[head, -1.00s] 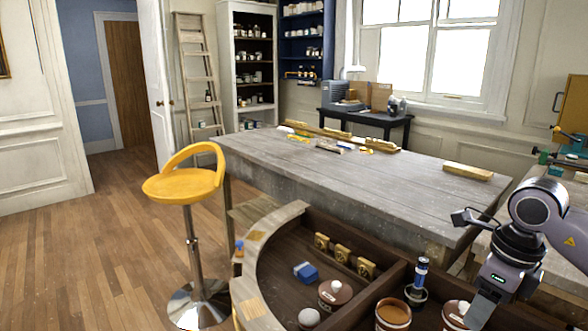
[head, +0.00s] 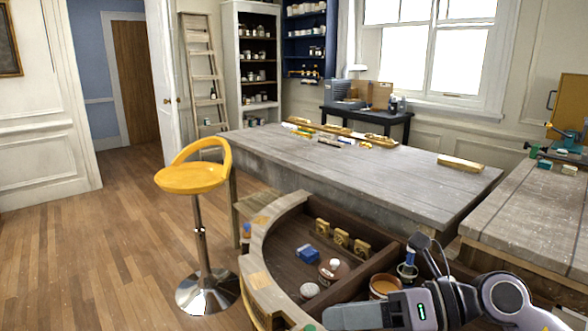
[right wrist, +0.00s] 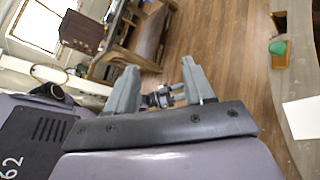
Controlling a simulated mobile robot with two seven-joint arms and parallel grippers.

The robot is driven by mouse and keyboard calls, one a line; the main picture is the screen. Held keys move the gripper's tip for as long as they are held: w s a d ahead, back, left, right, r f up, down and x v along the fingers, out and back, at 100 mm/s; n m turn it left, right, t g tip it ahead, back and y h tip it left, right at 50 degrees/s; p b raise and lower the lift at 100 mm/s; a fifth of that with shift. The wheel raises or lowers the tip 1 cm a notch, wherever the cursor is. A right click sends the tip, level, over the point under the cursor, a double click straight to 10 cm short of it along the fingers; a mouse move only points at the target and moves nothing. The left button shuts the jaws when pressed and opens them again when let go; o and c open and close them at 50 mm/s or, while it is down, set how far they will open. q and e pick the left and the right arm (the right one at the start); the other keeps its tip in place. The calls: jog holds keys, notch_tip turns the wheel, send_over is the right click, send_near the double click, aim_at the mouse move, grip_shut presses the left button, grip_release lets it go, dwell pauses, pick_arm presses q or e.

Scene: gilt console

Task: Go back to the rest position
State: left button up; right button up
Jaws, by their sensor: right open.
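My right gripper (head: 358,316) is at the bottom of the head view, low in front of the curved console, partly cut off by the frame edge. In the right wrist view its two grey fingers stand apart with a gap between them (right wrist: 160,82); nothing is held. Through the gap a small dark object shows, too small to name. My left gripper is in neither view.
A yellow stool (head: 190,179) stands left, with open floor (head: 110,240) beyond.

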notch_tip(320, 180, up, 7)
jog(key=w+d+m+t+y, duration=0.2)
jog(key=m+t+y, duration=0.1)
jog(key=m+t, duration=1.1)
jog(key=d+f+m+t+h, duration=0.2)
jog(key=d+f+m+h, duration=0.95)
jog(key=m+h, duration=0.7)
jog(key=s+d+f+m+g, duration=0.3)
jog(key=s+f+m+g, duration=0.35)
jog(key=f, duration=0.35)
jog(key=s+f+m+g, duration=0.1)
jog(key=s+f+g, duration=0.35)
jog(key=s, duration=0.35)
jog(key=s+f+m+g, duration=0.2)
jog(key=s+f+g, duration=0.25)
jog(key=s, duration=0.25)
jog(key=w+a+f+t+y, duration=0.3)
jog(key=w+f+t, duration=0.3)
jog(key=f, duration=0.3)
jog(key=shift+a+n+t, duration=0.3)
jog(key=shift+t, duration=0.55)
